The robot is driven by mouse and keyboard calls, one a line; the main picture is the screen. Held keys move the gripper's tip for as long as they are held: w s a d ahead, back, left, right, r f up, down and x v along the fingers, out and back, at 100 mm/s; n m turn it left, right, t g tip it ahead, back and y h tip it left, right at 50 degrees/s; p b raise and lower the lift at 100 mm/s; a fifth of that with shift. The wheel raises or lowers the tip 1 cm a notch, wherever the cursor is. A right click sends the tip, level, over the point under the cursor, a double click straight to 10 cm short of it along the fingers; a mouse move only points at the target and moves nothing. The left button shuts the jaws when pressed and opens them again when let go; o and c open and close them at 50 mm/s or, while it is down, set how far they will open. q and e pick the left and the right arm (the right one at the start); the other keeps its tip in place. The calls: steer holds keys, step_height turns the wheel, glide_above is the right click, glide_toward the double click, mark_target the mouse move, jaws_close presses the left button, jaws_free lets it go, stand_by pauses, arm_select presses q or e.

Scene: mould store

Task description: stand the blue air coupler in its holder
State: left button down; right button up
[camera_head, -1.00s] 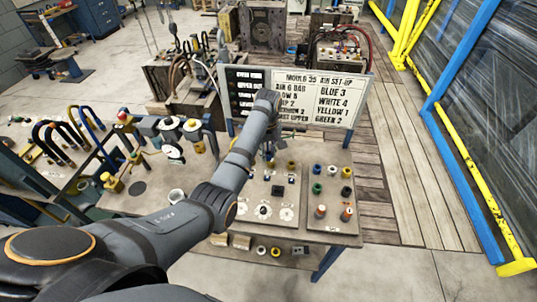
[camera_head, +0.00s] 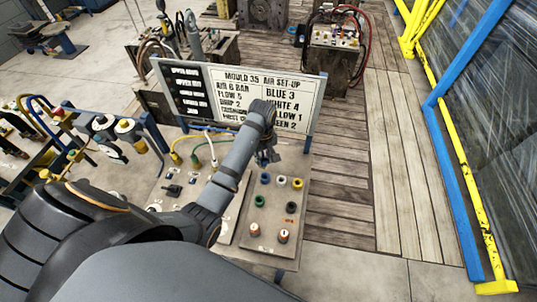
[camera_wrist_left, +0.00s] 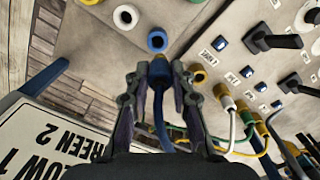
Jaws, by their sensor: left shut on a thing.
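My left gripper (camera_head: 268,157) is over the far end of the right board, in front of the sign. In the left wrist view it (camera_wrist_left: 159,82) is shut on the blue air coupler (camera_wrist_left: 160,70), whose blue hose runs back between the fingers. A blue ring-shaped holder with a dark hole (camera_wrist_left: 157,40) lies just beyond the coupler's tip; a small gap shows between them in the picture. In the head view this blue holder (camera_head: 265,178) stands just below the gripper. The coupler is too small to make out there. My right gripper is not in view.
The sign (camera_head: 240,100) stands close behind the gripper. Yellow, white and green hoses (camera_head: 197,155) rise from the left panel. The wooden floor (camera_head: 345,180) at right is clear.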

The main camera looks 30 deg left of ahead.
mark_target(265, 168)
arm_select(q)
steer(key=shift+s+f, duration=0.1)
steer(key=shift+f, duration=0.1)
steer(key=shift+d+f, duration=0.1)
steer(key=shift+f, duration=0.3)
steer(key=f, duration=0.3)
steer(key=shift+w+d+f, duration=0.1)
steer(key=shift+w+f, duration=0.25)
steer(key=shift+s+f, duration=0.1)
steer(key=shift+f, duration=0.35)
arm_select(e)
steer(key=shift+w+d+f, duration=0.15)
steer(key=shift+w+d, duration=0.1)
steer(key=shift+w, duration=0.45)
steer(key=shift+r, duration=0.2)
arm_select(q)
steer(key=shift+f, duration=0.1)
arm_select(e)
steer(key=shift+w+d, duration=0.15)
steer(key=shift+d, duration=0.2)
